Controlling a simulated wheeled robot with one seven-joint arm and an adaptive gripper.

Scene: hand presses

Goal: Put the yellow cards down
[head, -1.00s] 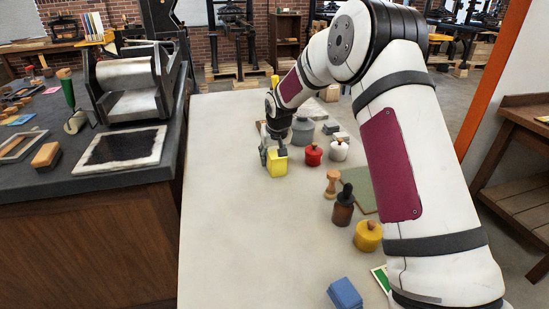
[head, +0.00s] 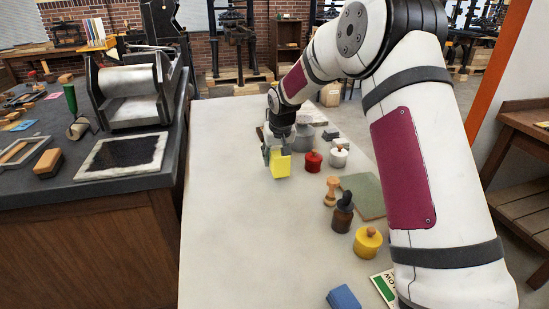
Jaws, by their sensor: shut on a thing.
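The yellow cards (head: 280,166) show as a small yellow block over the far half of the pale tabletop (head: 222,200). My gripper (head: 277,152) is shut on them from above, with its fingers at the block's upper part. I cannot tell whether the underside of the cards touches the table. The far side of the block is hidden.
Just right of the cards stand a red pot (head: 313,161) and a white pot (head: 339,158), with a grey container (head: 303,138) behind. A wooden handle (head: 331,191), a dark brown bottle (head: 343,215), a yellow pot (head: 368,242) and a blue block (head: 343,297) line the right side. The table's left half is clear.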

